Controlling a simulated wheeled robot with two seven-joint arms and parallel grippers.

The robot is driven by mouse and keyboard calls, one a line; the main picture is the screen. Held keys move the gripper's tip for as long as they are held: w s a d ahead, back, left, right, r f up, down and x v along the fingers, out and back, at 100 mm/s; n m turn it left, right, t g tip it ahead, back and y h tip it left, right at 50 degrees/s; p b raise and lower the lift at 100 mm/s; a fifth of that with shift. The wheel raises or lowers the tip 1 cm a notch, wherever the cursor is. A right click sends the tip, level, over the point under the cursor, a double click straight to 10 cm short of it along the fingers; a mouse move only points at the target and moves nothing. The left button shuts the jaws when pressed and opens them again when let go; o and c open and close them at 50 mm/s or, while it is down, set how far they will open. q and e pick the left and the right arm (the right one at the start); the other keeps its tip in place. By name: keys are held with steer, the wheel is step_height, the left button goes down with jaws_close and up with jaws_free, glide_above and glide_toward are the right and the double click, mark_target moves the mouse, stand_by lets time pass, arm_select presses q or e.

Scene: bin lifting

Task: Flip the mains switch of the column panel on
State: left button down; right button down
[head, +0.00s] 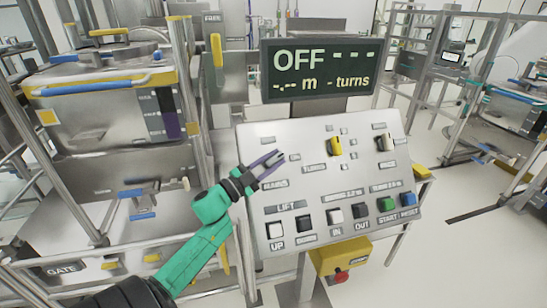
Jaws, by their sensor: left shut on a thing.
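The column panel (300,205) is a tilted grey board with labelled switches and buttons. My left gripper (273,163) is at its upper left, just above a label that seems to read MAINS. Its purple fingers are shut on the mains switch there, which the fingers mostly hide. I cannot make out the switch's position. The dark display (320,70) above the panel reads OFF with dashes for m and turns. My right gripper is not in view.
A yellow knob (335,146) and a pale knob (386,142) sit right of my gripper. Several buttons line the panel's lower edge, including green START (387,204) and blue RESET (408,199). A yellow box (342,254) with a red button hangs below. Steel-framed machinery (110,110) stands left.

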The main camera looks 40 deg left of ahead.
arm_select(q)
steer(key=m+g+h+p, duration=0.1)
steer(key=p, duration=0.1)
steer(key=m+g+h+p, duration=0.1)
steer(key=shift+a+r+g+p, duration=0.1)
steer(key=shift+r+g+p, duration=0.2)
steer(key=shift+g+p, duration=0.1)
steer(key=shift+f+m+g+h+p, duration=0.15)
steer(key=shift+m+g+h+p, duration=0.45)
steer(key=shift+m+g+p, duration=0.3)
steer(key=shift+f+m+g+h, duration=0.1)
steer(key=shift+m+g+h, duration=0.2)
steer(key=shift+g, duration=0.3)
steer(key=c, duration=0.6)
jaws_free()
steer(key=shift+c, duration=0.2)
